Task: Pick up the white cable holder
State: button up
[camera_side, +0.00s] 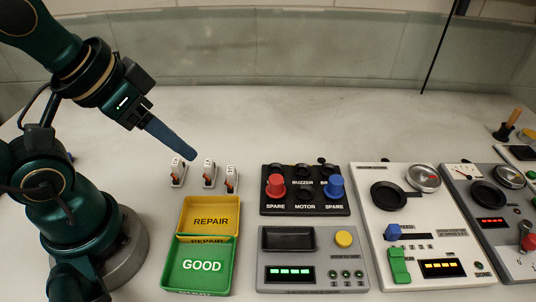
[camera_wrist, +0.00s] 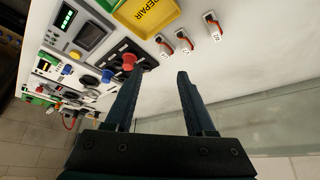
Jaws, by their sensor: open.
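Three small white holders stand in a short row on the bench in the side view: a left one (camera_side: 178,172), a middle one (camera_side: 209,173) and a right one (camera_side: 231,179). Each carries a red-orange piece. They also show in the wrist view, at the top: one (camera_wrist: 165,47), a second (camera_wrist: 184,41) and a third (camera_wrist: 212,26). I cannot tell which is the cable holder meant. My gripper (camera_side: 191,155) is above and close to the row in the side view. In the wrist view its two fingers (camera_wrist: 158,75) are apart, with nothing between them.
A yellow REPAIR tray (camera_side: 185,218) and green GOOD tray (camera_side: 199,288) lie in front of the holders. A black panel (camera_side: 303,210) with red and blue knobs stands to the right, above a grey tester (camera_side: 310,253). A white instrument (camera_side: 420,212) is further right. The bench behind is clear.

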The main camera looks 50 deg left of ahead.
jog(key=n+g, duration=0.3)
jog(key=n, duration=0.5)
send_over(230, 169)
jog(key=f, duration=0.4)
jog(key=shift+s+d, duration=0.2)
jog(key=f, duration=0.1)
jog(key=f+g, duration=0.1)
jog(key=f, duration=0.1)
jog(key=f+n+g, duration=0.1)
jog(key=shift+w+a+f, duration=0.15)
jog(key=shift+w+f, duration=0.1)
jog(key=shift+w, duration=0.15)
jog(key=shift+s+f+g, duration=0.2)
jog(key=shift+f+g, duration=0.1)
jog(key=shift+f, duration=2.8)
grip_shut()
